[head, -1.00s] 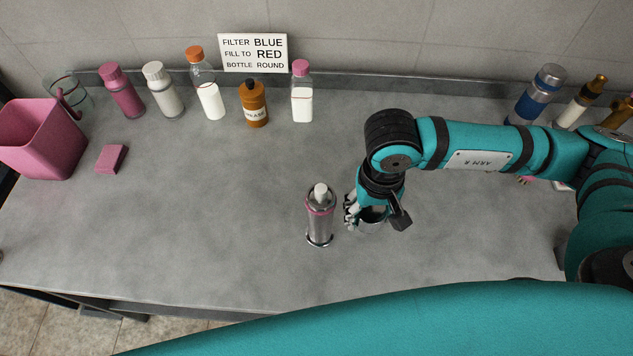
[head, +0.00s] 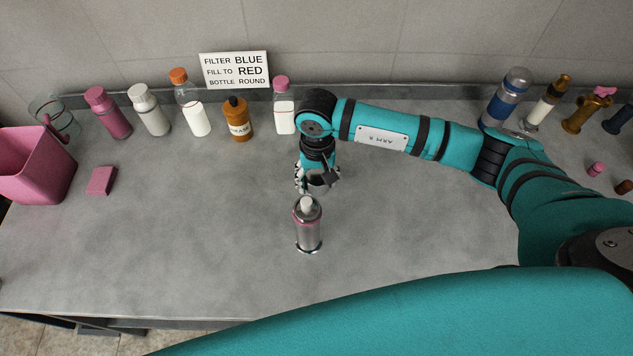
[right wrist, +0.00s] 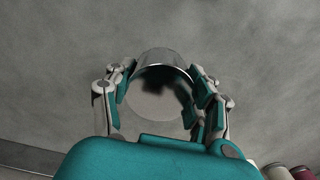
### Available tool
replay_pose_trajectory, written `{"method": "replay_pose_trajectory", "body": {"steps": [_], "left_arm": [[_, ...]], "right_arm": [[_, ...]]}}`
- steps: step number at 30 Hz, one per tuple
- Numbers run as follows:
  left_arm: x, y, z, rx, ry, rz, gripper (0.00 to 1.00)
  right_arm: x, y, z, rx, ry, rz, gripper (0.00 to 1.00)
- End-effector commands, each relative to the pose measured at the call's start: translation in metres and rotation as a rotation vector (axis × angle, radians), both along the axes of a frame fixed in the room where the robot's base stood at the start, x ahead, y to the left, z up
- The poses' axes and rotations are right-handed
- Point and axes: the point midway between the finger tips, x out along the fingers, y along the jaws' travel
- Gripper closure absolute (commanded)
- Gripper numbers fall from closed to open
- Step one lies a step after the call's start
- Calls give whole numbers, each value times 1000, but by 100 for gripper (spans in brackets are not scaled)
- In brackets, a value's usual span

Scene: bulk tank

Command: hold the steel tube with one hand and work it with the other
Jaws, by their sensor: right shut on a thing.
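The steel tube (head: 309,237) stands upright on the grey counter, with a reddish ring near its top and a white piece (head: 307,203) sticking up out of it. My right gripper (head: 317,184) is just behind the tube in the head view, apart from it as far as I can tell. It is shut on a short round steel cap (head: 322,183). In the right wrist view the cap (right wrist: 165,65) sits between the fingers, with its shiny rim and a dark, hollow-looking inside showing. My left gripper is not in view.
Several bottles line the back wall, among them a brown one (head: 237,120), beside a sign (head: 235,70). A pink bin (head: 35,165) and pink block (head: 101,181) are at left. More bottles and small caps (head: 595,169) are at right.

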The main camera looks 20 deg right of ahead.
Motion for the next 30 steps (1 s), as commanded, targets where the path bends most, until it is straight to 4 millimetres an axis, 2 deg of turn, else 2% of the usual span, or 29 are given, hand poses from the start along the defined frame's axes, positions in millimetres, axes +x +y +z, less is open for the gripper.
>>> {"method": "replay_pose_trajectory", "body": {"steps": [1, 6, 9, 20, 21, 26, 30], "left_arm": [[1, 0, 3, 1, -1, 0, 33], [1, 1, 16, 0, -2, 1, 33], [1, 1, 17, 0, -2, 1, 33], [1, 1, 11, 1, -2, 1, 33], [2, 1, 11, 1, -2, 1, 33], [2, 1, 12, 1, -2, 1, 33], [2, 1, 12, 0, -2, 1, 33]], "right_arm": [[6, 2, 1, 0, 0, -1, 84], [3, 1, -26, 1, 4, -1, 84], [3, 1, -34, 1, 2, 0, 84], [4, 1, -39, 1, 0, 0, 84], [4, 1, -39, 1, 0, 0, 44], [3, 1, -38, 1, 0, 0, 23], [3, 1, -38, 1, 0, 0, 21]]}}
